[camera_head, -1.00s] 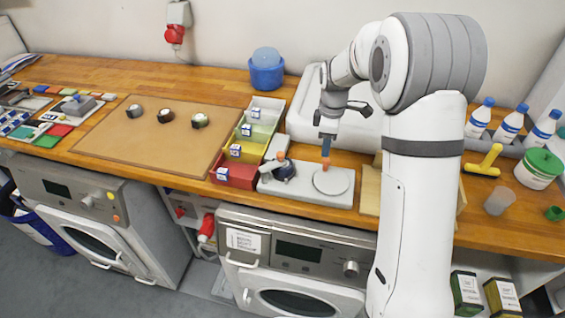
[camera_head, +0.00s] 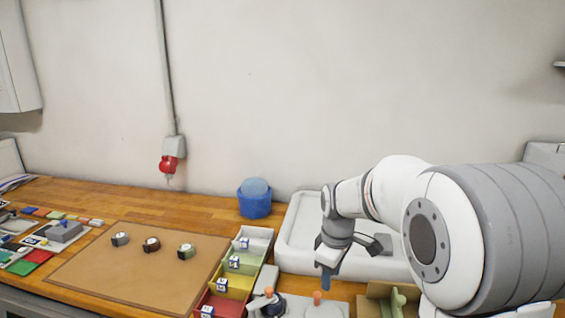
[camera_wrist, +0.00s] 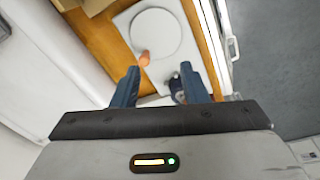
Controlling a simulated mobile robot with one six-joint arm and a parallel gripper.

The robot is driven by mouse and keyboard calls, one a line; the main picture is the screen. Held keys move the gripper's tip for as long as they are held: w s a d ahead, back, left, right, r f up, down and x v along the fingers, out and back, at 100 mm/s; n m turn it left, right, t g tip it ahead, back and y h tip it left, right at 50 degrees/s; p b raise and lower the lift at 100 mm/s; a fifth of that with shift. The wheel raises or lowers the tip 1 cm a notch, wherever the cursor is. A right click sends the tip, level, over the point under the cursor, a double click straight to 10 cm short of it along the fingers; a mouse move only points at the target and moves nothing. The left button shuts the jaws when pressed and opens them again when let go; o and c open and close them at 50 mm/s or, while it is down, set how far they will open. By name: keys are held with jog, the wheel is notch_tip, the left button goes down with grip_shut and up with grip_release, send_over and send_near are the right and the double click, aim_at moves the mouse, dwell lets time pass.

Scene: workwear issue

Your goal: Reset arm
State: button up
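My gripper (camera_wrist: 158,80) has its two blue fingers spread apart in the wrist view, with nothing held between them. In the head view my gripper (camera_head: 326,280) points down near the front of the white tray; its fingers overlap there. An orange knob (camera_wrist: 144,58) and a pale board with a round disc (camera_wrist: 155,35) show beyond the fingers in the wrist view. The orange knob also shows in the head view (camera_head: 317,296), just below the fingertips. I cannot tell the exact gap.
A white tray (camera_head: 297,240) lies behind my gripper. Coloured bins (camera_head: 233,284) stand to the left, then a brown mat (camera_head: 135,265) with three small round-faced items. A blue tub (camera_head: 254,204) stands near the wall.

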jog(key=s+d+r+m+t, duration=0.1)
jog(key=s+m, duration=0.4)
jog(key=s, duration=0.6)
jog(key=s+d+r+m+t, duration=0.1)
jog(key=s+d+r+m, duration=0.1)
jog(key=s+m, duration=0.4)
jog(key=s+r, duration=0.1)
jog(key=s, duration=0.4)
jog(key=shift+s+d, duration=0.2)
jog(key=shift+d, duration=0.05)
jog(key=shift+c, duration=0.6)
